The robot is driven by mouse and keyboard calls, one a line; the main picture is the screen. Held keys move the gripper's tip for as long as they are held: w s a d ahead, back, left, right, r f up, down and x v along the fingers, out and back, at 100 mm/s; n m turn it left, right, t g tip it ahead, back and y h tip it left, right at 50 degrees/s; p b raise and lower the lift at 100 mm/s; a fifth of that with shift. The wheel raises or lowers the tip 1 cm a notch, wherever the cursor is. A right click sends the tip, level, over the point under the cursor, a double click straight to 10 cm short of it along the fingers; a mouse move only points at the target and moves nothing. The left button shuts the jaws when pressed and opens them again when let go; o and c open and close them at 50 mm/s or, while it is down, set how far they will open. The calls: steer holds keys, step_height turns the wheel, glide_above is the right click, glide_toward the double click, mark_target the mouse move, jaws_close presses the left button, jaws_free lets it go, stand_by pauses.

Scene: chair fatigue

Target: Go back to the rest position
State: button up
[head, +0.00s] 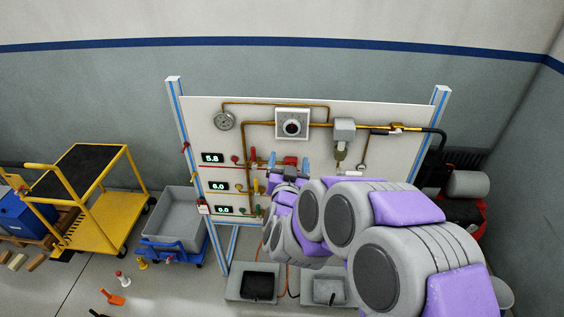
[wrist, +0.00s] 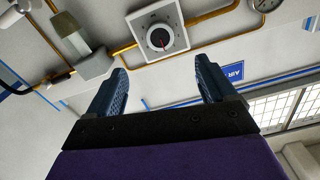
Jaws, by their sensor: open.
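My gripper (wrist: 158,85) shows in the wrist view with its two blue fingers apart and nothing between them. In the head view my purple and grey arm reaches toward a white panel (head: 270,115), and the gripper end is small and partly hidden near the panel's lower middle. The panel carries a dial box (head: 292,124), which also shows in the wrist view (wrist: 158,32) beyond the fingertips. A round gauge (head: 223,121), brass pipes and several coloured valves are also on the panel. I cannot tell whether the gripper touches any valve.
A yellow cart (head: 88,215), a grey bin (head: 178,218) on a blue dolly and small items on the floor stand at left. Two trays (head: 252,284) lie below the panel. A red and grey machine (head: 465,205) stands at right, partly behind my arm.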

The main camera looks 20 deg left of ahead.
steer(key=shift+s, duration=0.25)
steer(key=shift+a, duration=0.15)
steer(key=s+d+g+h, duration=0.1)
steer(key=s+d+g, duration=0.5)
steer(key=s+d, duration=0.4)
steer(key=s+d+f+g+h, duration=0.1)
steer(key=s+d+g, duration=0.6)
steer(key=s, duration=1)
steer(key=s+d+g+h, duration=0.2)
steer(key=s+d+g, duration=0.4)
steer(key=s+d, duration=0.8)
steer(key=shift+s+f+m, duration=0.3)
